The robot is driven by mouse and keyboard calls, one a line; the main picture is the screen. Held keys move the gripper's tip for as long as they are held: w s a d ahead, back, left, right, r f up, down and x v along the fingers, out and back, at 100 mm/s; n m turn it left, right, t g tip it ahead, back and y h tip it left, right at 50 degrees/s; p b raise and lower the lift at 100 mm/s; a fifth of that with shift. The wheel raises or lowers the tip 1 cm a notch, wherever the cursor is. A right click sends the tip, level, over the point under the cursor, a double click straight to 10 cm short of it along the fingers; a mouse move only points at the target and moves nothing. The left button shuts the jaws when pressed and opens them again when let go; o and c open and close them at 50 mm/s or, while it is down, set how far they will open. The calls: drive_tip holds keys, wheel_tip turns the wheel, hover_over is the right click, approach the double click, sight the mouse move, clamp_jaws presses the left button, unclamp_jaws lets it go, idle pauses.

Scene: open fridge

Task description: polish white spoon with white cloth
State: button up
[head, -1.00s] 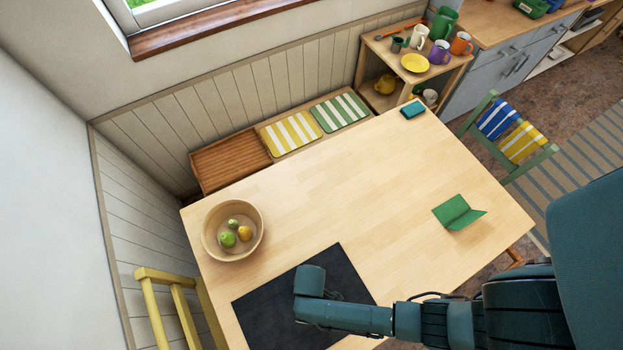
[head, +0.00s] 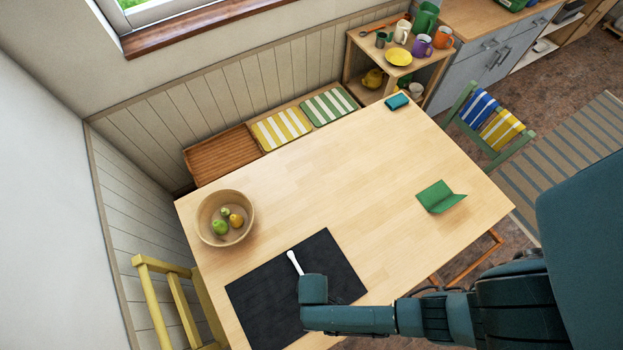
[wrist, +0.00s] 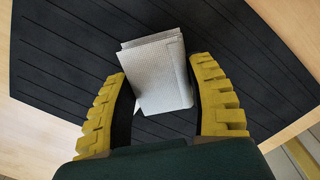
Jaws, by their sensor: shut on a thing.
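A white cloth (wrist: 158,75), folded with layered edges, sits between the yellow fingers of my gripper (wrist: 162,70) in the wrist view. My gripper is shut on it, above the dark mat. In the head view my wrist (head: 313,289) is over the mat and hides the fingers and the cloth. The white spoon (head: 294,262) shows as a thin pale shape on the mat, just up and left of my wrist. Its other end is hidden behind my wrist. I cannot make out the spoon in the wrist view, nor tell whether the cloth touches it.
The black mat (head: 258,295) lies at the near edge of the wooden table (head: 330,190). A bowl with fruit (head: 203,228) stands beyond it. A green folded card (head: 438,197) and a teal item (head: 397,102) lie to the right. The middle is clear. A yellow chair (head: 163,266) stands left.

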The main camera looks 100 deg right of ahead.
drive_tip(key=shift+s+a, duration=0.2)
drive_tip(key=shift+a, duration=0.15)
drive_tip(key=r+p, duration=0.2)
drive_tip(key=shift+a+r, duration=0.3)
drive_tip(key=shift+d+r+p, duration=0.15)
drive_tip(key=shift+r+p, duration=0.2)
wheel_tip(320, 180, up, 5)
drive_tip(key=p, duration=0.5)
